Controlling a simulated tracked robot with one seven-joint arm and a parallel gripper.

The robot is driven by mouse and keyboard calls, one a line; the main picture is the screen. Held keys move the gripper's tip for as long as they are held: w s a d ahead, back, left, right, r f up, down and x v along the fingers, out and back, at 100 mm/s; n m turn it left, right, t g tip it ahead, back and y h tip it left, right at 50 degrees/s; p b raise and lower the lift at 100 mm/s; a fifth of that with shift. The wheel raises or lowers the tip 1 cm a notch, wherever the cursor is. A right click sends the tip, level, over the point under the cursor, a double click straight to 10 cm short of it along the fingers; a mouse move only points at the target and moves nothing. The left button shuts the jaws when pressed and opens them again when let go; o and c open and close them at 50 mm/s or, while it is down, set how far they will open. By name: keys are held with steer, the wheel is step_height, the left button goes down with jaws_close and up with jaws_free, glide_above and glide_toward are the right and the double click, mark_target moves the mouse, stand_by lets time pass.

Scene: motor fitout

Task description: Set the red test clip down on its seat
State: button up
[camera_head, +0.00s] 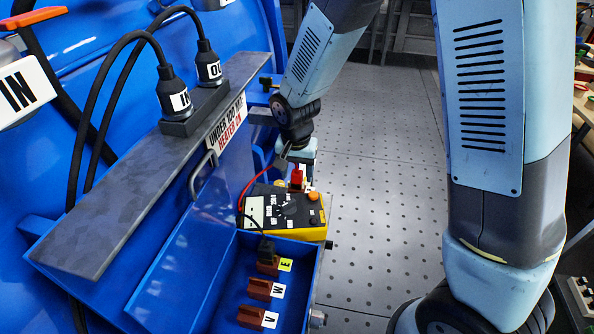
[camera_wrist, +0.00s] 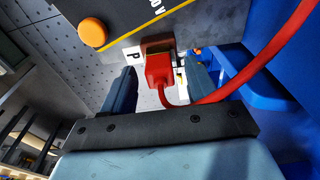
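The red test clip (camera_wrist: 158,72) is a small red block with a red lead curving off to the right. In the wrist view its far end meets a brown seat (camera_wrist: 157,46) beside a "P" label; whether it is fully down I cannot tell. In the head view the clip (camera_head: 297,174) stands upright at the back edge of the yellow and black tester (camera_head: 318,232). My gripper (camera_wrist: 160,86) is open around the clip, with a visible gap between each finger and it. The head view shows my gripper (camera_head: 297,156) directly above the clip.
A grey ledge (camera_head: 130,190) with black plugs and a blue housing stand at left.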

step_height(320, 180, up, 14)
steer(key=s, duration=0.1)
steer(key=shift+s+f, duration=0.2)
stand_by(0.5)
